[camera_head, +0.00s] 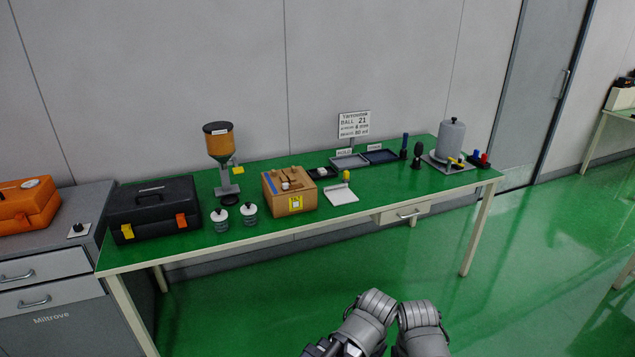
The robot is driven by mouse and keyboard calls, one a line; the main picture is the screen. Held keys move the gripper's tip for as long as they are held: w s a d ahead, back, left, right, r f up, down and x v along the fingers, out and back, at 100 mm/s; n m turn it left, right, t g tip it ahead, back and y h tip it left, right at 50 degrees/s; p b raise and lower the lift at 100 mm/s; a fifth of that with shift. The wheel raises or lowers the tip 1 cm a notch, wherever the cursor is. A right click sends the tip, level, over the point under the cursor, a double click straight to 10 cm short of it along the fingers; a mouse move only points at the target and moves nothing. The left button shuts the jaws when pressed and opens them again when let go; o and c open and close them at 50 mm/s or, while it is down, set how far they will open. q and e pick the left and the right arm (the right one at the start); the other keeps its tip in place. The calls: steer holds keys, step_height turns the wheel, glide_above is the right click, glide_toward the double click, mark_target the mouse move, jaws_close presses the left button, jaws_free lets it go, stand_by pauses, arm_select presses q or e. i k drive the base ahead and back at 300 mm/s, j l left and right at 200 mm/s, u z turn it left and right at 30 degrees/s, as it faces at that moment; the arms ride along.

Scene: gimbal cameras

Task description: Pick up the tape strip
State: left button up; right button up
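I cannot make out a tape strip for certain. A small yellow piece (238,170) is at the hopper's side. Only grey links of my arms show at the bottom, well short of the table. Neither gripper is in view.
The table (240,238) also bears a black toolbox (154,208), a hopper (219,146), two jars (221,219) (249,211), a white pad (341,195), trays (350,161) and a grey canister (450,139). An orange case (28,204) sits on a cabinet at left. The floor before the table is clear.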

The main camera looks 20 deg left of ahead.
mark_target(284, 188)
steer(key=i+j+z, duration=0.15)
steer(key=i+j, duration=0.35)
steer(key=i+j+z, duration=0.2)
steer(key=i+j, duration=0.25)
steer(key=j, duration=0.2)
